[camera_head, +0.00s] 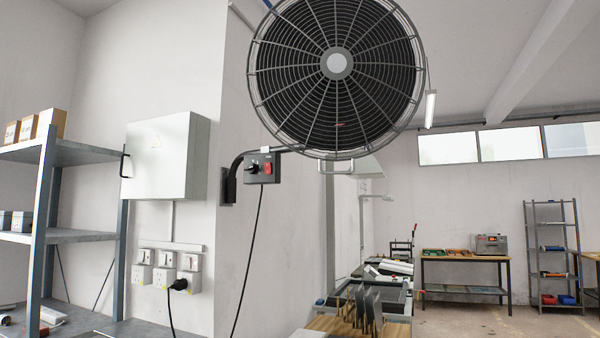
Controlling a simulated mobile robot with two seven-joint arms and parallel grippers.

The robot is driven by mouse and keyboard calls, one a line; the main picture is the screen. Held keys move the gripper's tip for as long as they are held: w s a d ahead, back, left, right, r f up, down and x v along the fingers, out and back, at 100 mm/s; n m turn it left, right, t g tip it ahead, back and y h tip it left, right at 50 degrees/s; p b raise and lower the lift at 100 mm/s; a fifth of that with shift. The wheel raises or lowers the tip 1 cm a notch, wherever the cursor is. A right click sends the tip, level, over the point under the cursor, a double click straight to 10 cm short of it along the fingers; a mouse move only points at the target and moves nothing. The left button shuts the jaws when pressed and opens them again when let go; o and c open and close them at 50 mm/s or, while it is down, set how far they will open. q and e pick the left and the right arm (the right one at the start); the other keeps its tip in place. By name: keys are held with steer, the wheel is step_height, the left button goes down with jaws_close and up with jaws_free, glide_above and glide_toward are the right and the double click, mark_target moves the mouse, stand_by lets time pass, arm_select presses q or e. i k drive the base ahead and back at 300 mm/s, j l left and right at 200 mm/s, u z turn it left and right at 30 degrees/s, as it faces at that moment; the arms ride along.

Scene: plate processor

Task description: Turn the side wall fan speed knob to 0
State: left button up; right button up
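A large round wall fan (337,64) with a grey wire guard hangs at the top centre, on a dark bracket fixed to the side wall. Below its left edge is a small dark control box (262,170). A black speed knob (254,168) sits on the box's left part, with a red switch (268,168) to its right. The knob's setting is too small to read. A black cable runs down from the box. Neither of my grippers is in view.
A metal shelf (60,150) with boxes stands at the left. A white wall cabinet (165,155) and sockets (168,275) with a black plug are beside it. Workbenches with tools (370,290) stand below the fan. Open floor (500,322) shows at the right.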

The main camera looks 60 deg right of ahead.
mark_target(251, 168)
steer(key=z, duration=1.6)
steer(key=i+l+z, duration=0.15)
steer(key=i, duration=0.75)
